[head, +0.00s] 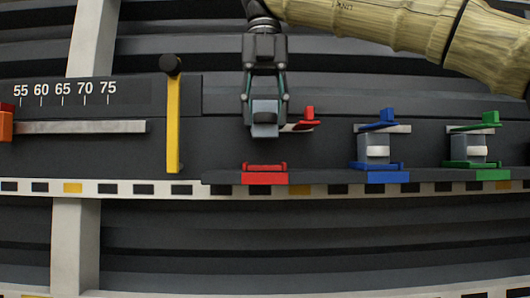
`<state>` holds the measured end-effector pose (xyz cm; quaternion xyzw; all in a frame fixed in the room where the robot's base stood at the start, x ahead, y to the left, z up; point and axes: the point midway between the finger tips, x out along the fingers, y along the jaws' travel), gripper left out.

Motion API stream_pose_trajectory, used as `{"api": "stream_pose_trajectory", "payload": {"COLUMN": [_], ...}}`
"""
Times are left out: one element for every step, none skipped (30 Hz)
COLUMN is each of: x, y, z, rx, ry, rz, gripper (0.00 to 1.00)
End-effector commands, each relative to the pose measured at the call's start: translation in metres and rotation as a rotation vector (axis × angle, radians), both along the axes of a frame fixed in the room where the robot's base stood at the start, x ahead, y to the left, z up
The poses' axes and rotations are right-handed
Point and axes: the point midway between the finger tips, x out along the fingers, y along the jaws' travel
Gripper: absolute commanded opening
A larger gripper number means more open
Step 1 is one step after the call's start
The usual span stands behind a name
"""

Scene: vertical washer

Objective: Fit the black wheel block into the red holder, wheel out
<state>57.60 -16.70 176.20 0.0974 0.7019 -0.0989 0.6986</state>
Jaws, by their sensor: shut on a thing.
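The wheel block (265,130) shows as a dark grey block between the fingers of my gripper (265,104). My gripper points down and is shut on it. No wheel can be made out on the block from here. The red holder has a lower red base (265,176) on the rail and an upper red clip (309,119) on a pale plate. The block hangs above the red base, with a gap between them. My gripper and the block cover the left part of the pale plate. I cannot tell the block's depth relative to the holder.
To the right, a blue holder (388,177) and a green holder (486,175) each hold a grey block with a white wheel. A yellow lever (173,122) with a black knob stands to the left. An orange piece (6,124) sits at the left edge by a number scale.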

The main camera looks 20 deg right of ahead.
Motion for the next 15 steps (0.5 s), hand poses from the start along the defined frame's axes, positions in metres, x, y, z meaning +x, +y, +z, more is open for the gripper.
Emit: {"api": "stream_pose_trajectory", "payload": {"x": [0.000, 0.000, 0.001, 0.001, 0.001, 0.001, 0.001, 0.000, 0.000, 0.000, 0.000, 0.000, 0.000, 0.000, 0.000], "y": [-0.001, -0.001, 0.000, 0.000, 0.000, 0.000, -0.001, -0.001, -0.001, -0.001, -0.001, -0.001, -0.001, -0.001, -0.001], "z": [-0.005, -0.006, -0.008, -0.009, -0.011, -0.013, -0.016, -0.019, -0.023, -0.028, -0.030, -0.034, -0.038, -0.041, -0.045], "rx": [0.003, 0.002, 0.002, 0.002, 0.002, 0.002, 0.002, 0.003, 0.003, 0.002, 0.001, 0.001, 0.002, 0.001, 0.001], "ry": [-0.002, -0.002, -0.002, -0.002, -0.002, -0.002, -0.001, -0.001, -0.002, -0.002, -0.002, -0.002, -0.003, -0.002, -0.002], "rz": [0.001, 0.001, 0.000, 0.000, 0.000, 0.001, 0.001, 0.001, 0.001, 0.001, 0.002, 0.001, 0.000, 0.000, 0.000], "gripper": [0.11, 0.11, 0.11, 0.11, 0.11, 0.11, 0.11, 0.11, 0.11, 0.11, 0.11, 0.11, 0.11, 0.11, 0.11]}}
